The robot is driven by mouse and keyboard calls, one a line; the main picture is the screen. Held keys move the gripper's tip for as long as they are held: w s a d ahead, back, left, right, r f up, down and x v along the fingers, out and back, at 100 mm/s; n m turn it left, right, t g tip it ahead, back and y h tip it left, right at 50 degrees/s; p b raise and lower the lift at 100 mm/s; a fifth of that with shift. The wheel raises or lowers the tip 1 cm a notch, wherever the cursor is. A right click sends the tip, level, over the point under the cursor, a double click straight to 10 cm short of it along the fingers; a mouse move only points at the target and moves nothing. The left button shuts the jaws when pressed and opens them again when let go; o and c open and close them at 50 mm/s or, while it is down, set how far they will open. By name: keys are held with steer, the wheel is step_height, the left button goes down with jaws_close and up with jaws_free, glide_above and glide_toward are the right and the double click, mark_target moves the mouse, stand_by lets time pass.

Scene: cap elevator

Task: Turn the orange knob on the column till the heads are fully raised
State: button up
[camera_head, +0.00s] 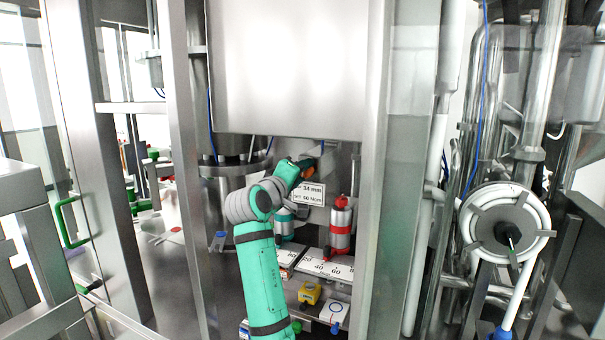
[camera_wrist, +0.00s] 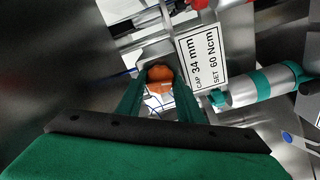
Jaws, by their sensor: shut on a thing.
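The orange knob (camera_wrist: 160,74) shows in the wrist view between the two green fingers of my gripper (camera_wrist: 162,90). The fingers are shut on it, one on each side. In the head view my gripper (camera_head: 299,166) reaches to the column, and a small part of the orange knob (camera_head: 309,172) shows beside it. A white sign (camera_wrist: 202,54) reading "CAP 34 mm, SET 60 Ncm" is right of the knob. A head with red bands (camera_head: 341,228) and one with teal bands (camera_head: 284,223) stand below; the teal-banded one also shows in the wrist view (camera_wrist: 262,86).
Scale plates with numbers (camera_head: 326,265) lie below the heads. A yellow block (camera_head: 309,293) sits lower down. Steel posts (camera_head: 374,170) stand at both sides of the opening, and a large steel panel (camera_head: 286,70) hangs above. A round wheel (camera_head: 504,226) is at the right.

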steer(key=shift+n, duration=1.2)
steer(key=o, duration=1.1)
steer(key=shift+c, duration=0.2)
steer(key=v, duration=1)
steer(key=shift+s+a, duration=0.2)
steer(key=shift+s, duration=0.15)
steer(key=shift+f, duration=0.15)
